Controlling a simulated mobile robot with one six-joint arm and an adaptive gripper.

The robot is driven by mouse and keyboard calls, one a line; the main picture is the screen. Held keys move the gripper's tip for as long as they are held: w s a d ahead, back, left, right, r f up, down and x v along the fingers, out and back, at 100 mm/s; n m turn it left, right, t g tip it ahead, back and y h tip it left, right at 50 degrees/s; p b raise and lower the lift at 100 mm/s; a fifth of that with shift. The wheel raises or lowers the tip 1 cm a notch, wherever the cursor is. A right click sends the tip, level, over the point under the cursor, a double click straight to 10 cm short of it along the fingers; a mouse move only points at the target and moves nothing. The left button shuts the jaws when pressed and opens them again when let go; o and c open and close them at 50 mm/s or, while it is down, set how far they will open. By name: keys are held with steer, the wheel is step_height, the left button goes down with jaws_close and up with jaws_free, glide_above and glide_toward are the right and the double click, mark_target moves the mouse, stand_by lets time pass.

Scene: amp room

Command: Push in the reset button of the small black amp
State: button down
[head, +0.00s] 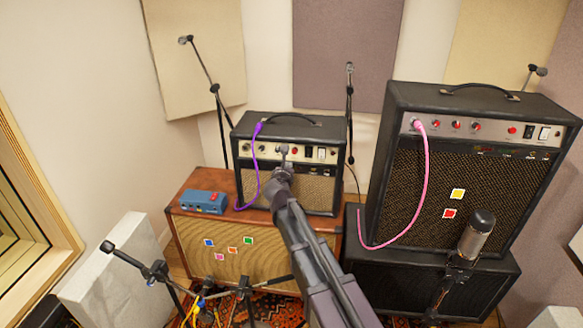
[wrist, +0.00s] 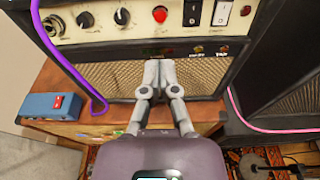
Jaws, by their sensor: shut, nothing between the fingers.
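The small black amp (head: 328,190) stands on a wooden cabinet, with its cream control panel (wrist: 270,12) facing me. The panel has black knobs, a round red button (wrist: 160,14), and a black and a white rocker switch to its right. The labels are too small to read, so I cannot confirm which control is the reset button. My gripper (wrist: 158,66) is shut and empty in front of the amp's face, and in the wrist view its tips appear below the red button. In the head view my gripper (head: 284,150) overlaps the panel. Contact cannot be told.
A purple cable (head: 256,165) hangs from the small amp's left side. A blue pedal (head: 203,201) sits on the wooden cabinet (head: 186,238) at left. A large black amp (head: 470,190) with a pink cable stands at right. Microphone stands are behind and in front.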

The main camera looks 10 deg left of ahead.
mark_target(294, 152)
steer(key=b+x, duration=0.2)
steer(key=x, duration=1)
steer(key=shift+w, duration=0.2)
steer(key=shift+w, duration=0.1)
